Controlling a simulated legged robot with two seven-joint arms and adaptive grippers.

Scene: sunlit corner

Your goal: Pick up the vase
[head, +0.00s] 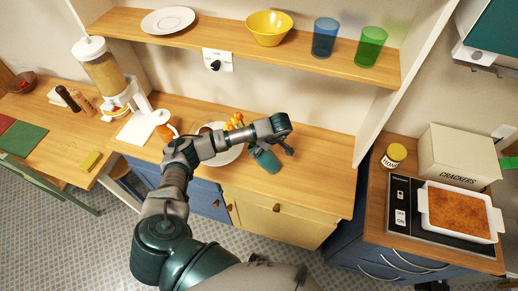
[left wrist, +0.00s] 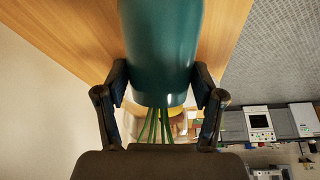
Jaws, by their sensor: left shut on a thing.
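A dark teal vase (head: 265,159) with orange flowers (head: 236,121) is at the wooden counter, beside a white plate. My left gripper (head: 269,146) reaches over it from above, and its fingers are shut on the vase. In the left wrist view the vase (left wrist: 160,45) fills the space between the two fingers (left wrist: 160,85), with green stems (left wrist: 155,125) coming out of its near end. I cannot tell whether its base touches the counter. My right gripper is not in view.
The white plate (head: 228,154) is partly hidden behind my arm. A shelf (head: 205,34) above holds a yellow bowl (head: 269,27), a blue glass (head: 325,37) and a green glass (head: 370,46). The counter (head: 320,175) right of the vase is clear.

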